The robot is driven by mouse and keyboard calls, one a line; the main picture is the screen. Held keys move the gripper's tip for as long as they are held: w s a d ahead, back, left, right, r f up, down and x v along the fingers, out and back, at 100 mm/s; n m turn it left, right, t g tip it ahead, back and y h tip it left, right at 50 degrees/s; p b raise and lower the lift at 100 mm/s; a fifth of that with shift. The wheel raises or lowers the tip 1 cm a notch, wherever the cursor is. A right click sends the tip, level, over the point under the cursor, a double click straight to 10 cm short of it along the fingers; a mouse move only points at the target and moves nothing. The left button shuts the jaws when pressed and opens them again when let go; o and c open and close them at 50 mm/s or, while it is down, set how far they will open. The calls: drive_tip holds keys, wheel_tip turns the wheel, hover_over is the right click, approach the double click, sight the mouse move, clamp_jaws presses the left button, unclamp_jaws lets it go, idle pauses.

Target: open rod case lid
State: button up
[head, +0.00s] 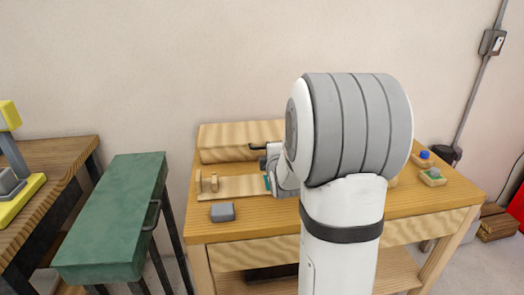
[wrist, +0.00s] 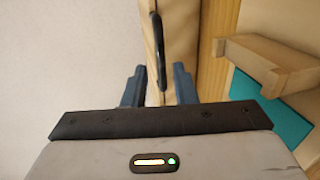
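A long pale wooden case (head: 240,135) stands at the back of the wooden table, and its lid looks shut. A dark handle is on its front edge, partly behind my arm. In the wrist view the black handle (wrist: 157,50) stands out from the pale wood of the case (wrist: 185,35). My gripper (wrist: 160,86) is open, its two fingers apart, one on each side of the line of the handle. I cannot tell whether the fingers touch the case. In the head view my gripper (head: 268,165) is just in front of the case and mostly hidden by my arm.
A pale board with upright wooden pieces (head: 208,183) lies in front of the case, with a teal patch (wrist: 270,110) near it. A grey block (head: 222,212) sits on the table. A green case (head: 120,215) stands left. Small blue-topped items (head: 424,157) are at right.

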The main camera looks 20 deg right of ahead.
drive_tip(key=x, duration=0.6)
drive_tip(key=shift+c, duration=0.2)
drive_tip(key=shift+f, duration=0.1)
clamp_jaws()
